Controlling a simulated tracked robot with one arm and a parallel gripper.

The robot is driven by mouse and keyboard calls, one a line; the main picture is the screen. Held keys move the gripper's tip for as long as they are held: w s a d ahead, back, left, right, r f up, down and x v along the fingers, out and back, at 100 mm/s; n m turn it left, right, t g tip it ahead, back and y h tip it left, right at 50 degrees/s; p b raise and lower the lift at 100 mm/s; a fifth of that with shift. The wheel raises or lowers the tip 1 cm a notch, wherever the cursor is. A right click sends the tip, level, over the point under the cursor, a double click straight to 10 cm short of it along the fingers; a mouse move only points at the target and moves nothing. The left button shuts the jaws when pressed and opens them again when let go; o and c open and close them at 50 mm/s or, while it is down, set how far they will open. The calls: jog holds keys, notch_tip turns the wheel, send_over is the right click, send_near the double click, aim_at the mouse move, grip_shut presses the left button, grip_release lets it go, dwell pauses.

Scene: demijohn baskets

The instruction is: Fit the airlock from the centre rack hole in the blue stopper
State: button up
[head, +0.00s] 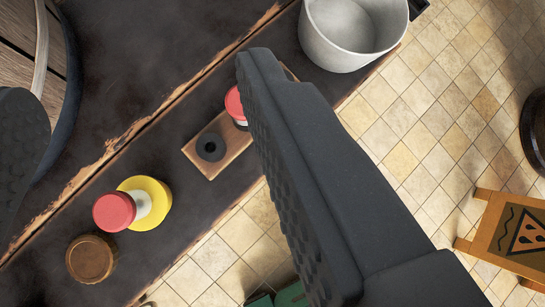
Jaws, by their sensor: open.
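My gripper (138,85) is open and empty, its right finger large in the middle of the picture and its left finger at the left edge. A wooden rack (207,174) lies partly behind the right finger. Its lower-left hole is empty. An airlock with a red cap (234,104) stands in the rack farther along, half hidden by that finger; the rack's far part is mostly hidden. Another red-topped piece with a pale body (113,211) sits at a yellow disc (158,196), apparently a stopper. I see no blue stopper.
A round brown piece (92,258) stands on the dark worktop (150,60). A grey pot (345,45) stands at the top right. A dark-hooped wooden object (70,75) is at the upper left. Beyond the worktop edge are floor tiles and an orange sign (512,235).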

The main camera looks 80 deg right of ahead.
jog(key=s+d+f+g+h+b, duration=0.1)
jog(key=s+f, duration=0.1)
jog(key=f, duration=0.4)
jog(key=s+d+f, duration=0.1)
jog(key=d+f, duration=0.1)
jog(key=f, duration=0.4)
jog(key=shift+m+h, duration=0.3)
jog(key=shift+a+f+b+x, duration=0.15)
jog(key=shift+b+x, duration=0.3)
jog(key=shift+x, duration=1.65)
jog(key=shift+a+f+b+x, duration=0.15)
jog(key=shift+b+x, duration=0.35)
jog(key=shift+x, duration=1.65)
jog(key=shift+a+f+b+x, duration=0.15)
jog(key=shift+b+x, duration=0.3)
jog(key=shift+x, duration=1.65)
jog(key=shift+w+d+f, duration=0.15)
jog(key=shift+w+f, duration=0.05)
jog(key=shift+f, duration=0.05)
jog(key=c, duration=1.1)
